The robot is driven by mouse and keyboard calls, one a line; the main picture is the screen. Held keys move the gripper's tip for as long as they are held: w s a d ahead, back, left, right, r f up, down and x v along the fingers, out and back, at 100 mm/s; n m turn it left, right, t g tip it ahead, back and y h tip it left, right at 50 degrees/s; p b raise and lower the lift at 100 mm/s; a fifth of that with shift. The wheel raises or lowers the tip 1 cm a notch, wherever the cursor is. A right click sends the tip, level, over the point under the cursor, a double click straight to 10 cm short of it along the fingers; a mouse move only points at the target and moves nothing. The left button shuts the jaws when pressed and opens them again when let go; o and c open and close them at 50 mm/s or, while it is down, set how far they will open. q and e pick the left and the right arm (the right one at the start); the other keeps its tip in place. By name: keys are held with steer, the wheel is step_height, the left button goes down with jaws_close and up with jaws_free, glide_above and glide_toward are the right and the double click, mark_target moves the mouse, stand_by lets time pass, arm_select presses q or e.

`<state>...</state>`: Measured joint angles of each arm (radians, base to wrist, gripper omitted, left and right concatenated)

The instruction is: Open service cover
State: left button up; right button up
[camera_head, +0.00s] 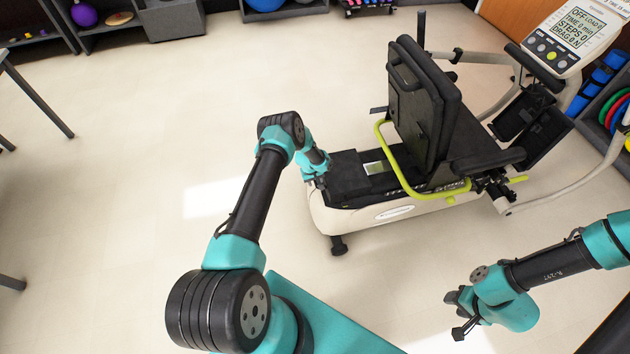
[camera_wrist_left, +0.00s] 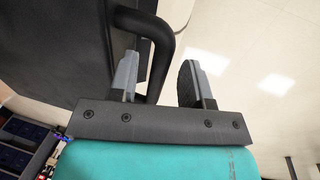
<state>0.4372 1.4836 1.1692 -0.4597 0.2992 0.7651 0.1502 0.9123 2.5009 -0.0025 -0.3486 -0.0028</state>
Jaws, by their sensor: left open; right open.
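The recumbent stepper stands right of centre in the head view. A flat black cover (camera_head: 347,168) lies on the rear of its pale base (camera_head: 375,215); I take it to be the service cover, and it looks shut. My left gripper (camera_head: 319,184) is at the cover's rear end. In the left wrist view my left gripper (camera_wrist_left: 160,85) is open, with a black curved handle (camera_wrist_left: 163,55) passing between its fingers beside a dark panel (camera_wrist_left: 65,50). I cannot tell whether either finger touches the handle. My right gripper (camera_head: 460,315) is open and empty, apart from the stepper at lower right.
The seat back (camera_head: 422,105) and a yellow-green bar (camera_head: 388,150) rise just beyond the cover. A console (camera_head: 565,40) stands at upper right, beside a shelf (camera_head: 610,105) of coloured gear. The pale floor (camera_head: 130,160) left of the stepper is clear.

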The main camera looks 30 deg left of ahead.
arm_select(q)
steer(key=shift+c, duration=0.2)
jaws_close()
stand_by(0.4)
